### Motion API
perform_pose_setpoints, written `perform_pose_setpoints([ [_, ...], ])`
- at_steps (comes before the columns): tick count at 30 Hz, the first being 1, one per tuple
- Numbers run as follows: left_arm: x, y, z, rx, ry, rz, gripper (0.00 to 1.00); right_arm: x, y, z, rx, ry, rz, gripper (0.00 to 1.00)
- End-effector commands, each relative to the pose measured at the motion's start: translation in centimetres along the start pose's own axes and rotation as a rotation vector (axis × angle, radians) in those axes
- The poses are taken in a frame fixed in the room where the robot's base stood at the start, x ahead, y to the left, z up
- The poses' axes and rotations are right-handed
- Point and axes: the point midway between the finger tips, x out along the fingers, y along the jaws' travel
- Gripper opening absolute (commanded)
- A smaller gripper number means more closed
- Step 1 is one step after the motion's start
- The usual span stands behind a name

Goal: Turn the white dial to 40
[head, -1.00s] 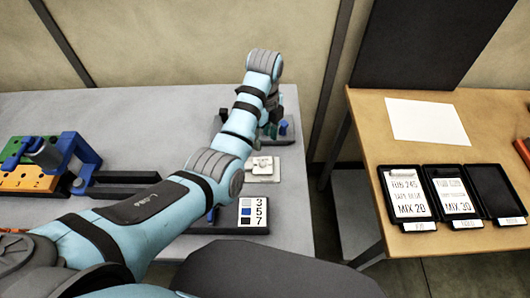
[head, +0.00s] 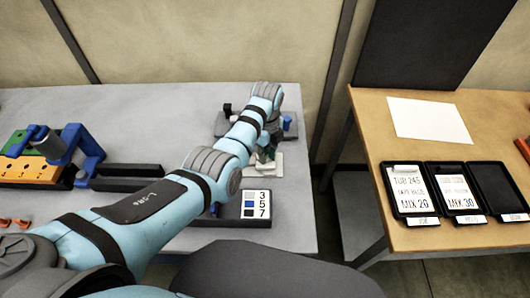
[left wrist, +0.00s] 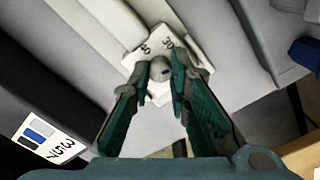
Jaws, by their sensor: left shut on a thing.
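The white dial (left wrist: 150,45) shows in the left wrist view, with small printed numbers, one of which looks like 30, and a grey round knob (left wrist: 160,70) in its middle. My left gripper (left wrist: 160,72) is shut on the knob, one fingertip on each side of it. Which number the dial is set to cannot be read. In the head view, the dial's pale base (head: 277,170) is mostly hidden behind my left gripper (head: 265,160) and arm. My right gripper is not in view.
A card with 3, 5 and 7 (head: 256,205) lies on a dark block nearer me. A dark fixture (head: 290,126) stands behind the dial. An orange and blue jig (head: 40,168) is at left.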

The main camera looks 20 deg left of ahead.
Motion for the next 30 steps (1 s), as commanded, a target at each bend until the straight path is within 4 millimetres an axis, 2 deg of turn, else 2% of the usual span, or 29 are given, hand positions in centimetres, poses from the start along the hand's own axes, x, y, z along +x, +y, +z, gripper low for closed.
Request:
perform_pose_setpoints([
  [11,0.0,0.1,-0.1,-0.058,0.004,0.003,0.0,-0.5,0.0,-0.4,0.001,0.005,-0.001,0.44],
  [30,0.1,0.2,-0.1,-0.502,0.013,0.007,0.0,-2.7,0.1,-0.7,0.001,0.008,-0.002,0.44],
])
